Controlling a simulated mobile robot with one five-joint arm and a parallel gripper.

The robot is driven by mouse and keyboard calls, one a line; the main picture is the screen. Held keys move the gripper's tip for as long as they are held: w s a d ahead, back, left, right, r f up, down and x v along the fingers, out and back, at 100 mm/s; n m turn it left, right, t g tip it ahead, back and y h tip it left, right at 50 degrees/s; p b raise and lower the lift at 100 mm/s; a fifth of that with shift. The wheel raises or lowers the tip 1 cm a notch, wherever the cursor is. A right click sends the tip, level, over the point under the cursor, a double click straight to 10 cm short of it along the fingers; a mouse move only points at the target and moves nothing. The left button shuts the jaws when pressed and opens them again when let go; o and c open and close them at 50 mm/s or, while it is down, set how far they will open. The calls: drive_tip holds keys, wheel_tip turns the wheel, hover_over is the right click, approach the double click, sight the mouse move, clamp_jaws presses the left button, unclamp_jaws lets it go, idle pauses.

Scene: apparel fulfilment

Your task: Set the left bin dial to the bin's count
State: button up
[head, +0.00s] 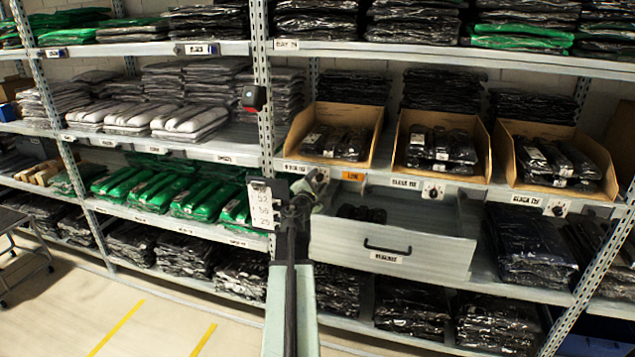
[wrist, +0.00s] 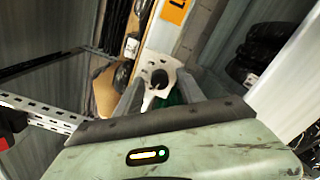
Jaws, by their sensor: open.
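The left bin (head: 376,117), an open cardboard bin on the middle shelf, holds several black-wrapped packs (head: 335,142). My gripper (head: 314,184) is at the shelf edge just below this bin and covers its dial in the head view. In the wrist view, the dial's dark round knob (wrist: 160,78) stands on a pale plate between the open fingers of my gripper (wrist: 168,88). I cannot tell whether either finger touches it. The dial's pointer and numbers are not readable.
An open grey drawer (head: 390,247) juts out below the bins, right of my gripper. A number card (head: 262,207) hangs on the post to the left. An orange label (head: 353,176) is right of the gripper. The middle bin's dial (head: 433,190) and right bin's dial (head: 556,207) are farther right.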

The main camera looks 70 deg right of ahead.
clamp_jaws()
drive_tip(key=shift+m, duration=0.3)
drive_tip(key=m, duration=0.3)
drive_tip(key=shift+m, duration=2.1)
drive_tip(key=shift+s, duration=0.1)
unclamp_jaws()
